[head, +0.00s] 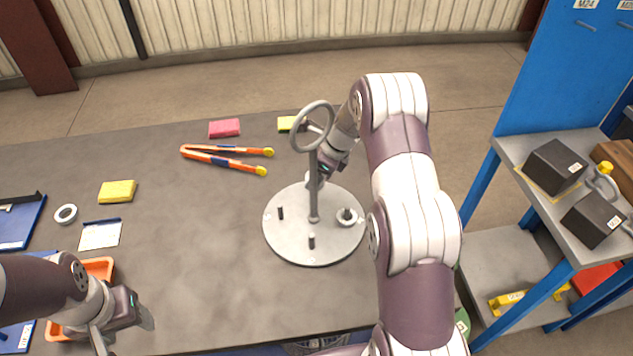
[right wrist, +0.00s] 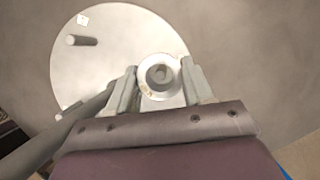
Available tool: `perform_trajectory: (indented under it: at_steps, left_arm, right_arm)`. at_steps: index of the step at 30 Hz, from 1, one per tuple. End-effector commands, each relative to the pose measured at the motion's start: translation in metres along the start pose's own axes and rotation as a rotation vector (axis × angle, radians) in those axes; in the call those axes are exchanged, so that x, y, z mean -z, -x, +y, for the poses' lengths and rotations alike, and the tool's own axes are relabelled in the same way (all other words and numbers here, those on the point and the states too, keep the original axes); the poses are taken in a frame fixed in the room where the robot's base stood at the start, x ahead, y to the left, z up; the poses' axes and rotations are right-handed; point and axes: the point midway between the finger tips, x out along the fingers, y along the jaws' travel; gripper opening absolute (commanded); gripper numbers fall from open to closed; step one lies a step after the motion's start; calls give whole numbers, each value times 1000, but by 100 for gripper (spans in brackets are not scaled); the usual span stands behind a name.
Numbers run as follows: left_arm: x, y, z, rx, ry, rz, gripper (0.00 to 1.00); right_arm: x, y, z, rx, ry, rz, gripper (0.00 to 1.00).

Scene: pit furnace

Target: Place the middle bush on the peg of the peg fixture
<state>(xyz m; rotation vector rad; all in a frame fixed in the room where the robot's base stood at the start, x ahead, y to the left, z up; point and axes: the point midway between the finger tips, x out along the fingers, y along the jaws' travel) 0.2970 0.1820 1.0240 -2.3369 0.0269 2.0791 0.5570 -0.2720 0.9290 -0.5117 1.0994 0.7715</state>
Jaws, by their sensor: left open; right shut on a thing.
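The peg fixture (head: 292,246) is a round grey plate with a central post topped by a ring. Its left peg (head: 280,213) and front peg (head: 311,241) are bare. A pale ring (head: 347,216) sits around a dark peg at its right. My right gripper (head: 315,182) is above the plate, partly behind the post. In the right wrist view it is shut on a pale round bush (right wrist: 147,82), apparently the middle bush. I cannot tell whether the grey in its hole is a peg. My left gripper (head: 125,335) is open and empty at the lower left.
A grey ring (head: 66,213) lies on the table at left, near a yellow block (head: 117,192) and an orange bin (head: 100,267). Orange-handled tongs (head: 225,159) and a pink block (head: 224,128) lie further back.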

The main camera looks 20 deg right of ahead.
Motion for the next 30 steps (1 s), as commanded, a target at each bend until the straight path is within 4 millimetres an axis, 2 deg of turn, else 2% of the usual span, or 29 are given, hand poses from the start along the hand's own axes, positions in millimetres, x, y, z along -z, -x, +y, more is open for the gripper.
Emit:
perform_trajectory:
  at_steps: [8, 17, 18, 20, 30]
  left_arm:
    - [0, 3, 0, 0, 0, 0, 61]
    - [0, 0, 0, 0, 0, 0, 61]
    - [0, 1, 0, 0, 0, 0, 61]
    - [0, 1, 0, 0, 0, 0, 61]
    - [0, 3, 0, 0, 0, 0, 61]
  right_arm:
    - [14, -32, 0, 0, -1, 0, 7]
    - [15, -36, 0, 1, 0, 0, 7]
    - [16, -36, 0, 0, 0, 0, 57]
    - [16, -36, 0, 0, 0, 0, 76]
    - [14, -30, 0, 1, 1, -1, 76]
